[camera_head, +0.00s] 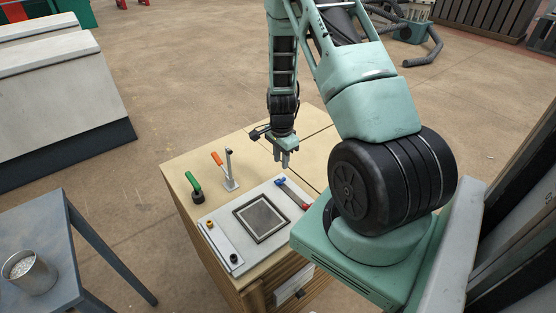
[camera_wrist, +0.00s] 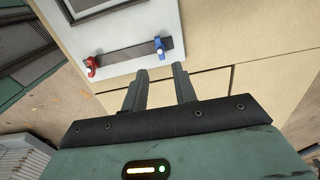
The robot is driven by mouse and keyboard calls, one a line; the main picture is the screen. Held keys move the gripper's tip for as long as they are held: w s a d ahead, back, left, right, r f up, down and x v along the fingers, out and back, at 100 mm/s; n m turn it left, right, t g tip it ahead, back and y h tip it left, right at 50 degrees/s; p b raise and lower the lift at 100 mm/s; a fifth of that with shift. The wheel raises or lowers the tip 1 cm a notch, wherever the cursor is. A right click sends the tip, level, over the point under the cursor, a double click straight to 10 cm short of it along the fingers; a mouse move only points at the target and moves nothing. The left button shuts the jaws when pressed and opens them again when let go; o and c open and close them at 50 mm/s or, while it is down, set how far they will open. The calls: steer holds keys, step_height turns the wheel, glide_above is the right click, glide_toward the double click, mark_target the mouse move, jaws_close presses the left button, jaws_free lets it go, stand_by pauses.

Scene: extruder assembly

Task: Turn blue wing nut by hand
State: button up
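The blue wing nut (camera_head: 281,181) sits at the far end of a dark bar (camera_head: 293,193) on the pale plate of the wooden cabinet. It also shows in the wrist view (camera_wrist: 159,45), just beyond my gripper's fingertips. A red wing nut (camera_head: 304,206) sits at the bar's other end, and in the wrist view (camera_wrist: 91,66) it is at the left. My gripper (camera_head: 284,163) hangs above the cabinet, close to the blue wing nut. In the wrist view its two fingers (camera_wrist: 160,72) stand apart with nothing between them. I see no contact with the nut.
The plate (camera_head: 220,218) carries a dark square framed panel (camera_head: 261,218). Green-handled (camera_head: 194,187) and orange-handled (camera_head: 224,169) levers stand at the cabinet's left. A grey table (camera_head: 45,235) with a metal cup (camera_head: 28,272) is at the lower left.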

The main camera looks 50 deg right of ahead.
mark_target(281, 179)
step_height(281, 179, down, 8)
steer(key=b, duration=0.5)
steer(key=shift+f+b, duration=0.2)
steer(key=shift+b, duration=0.2)
steer(key=shift+r, duration=0.3)
steer(key=shift+f, duration=0.1)
jaws_close()
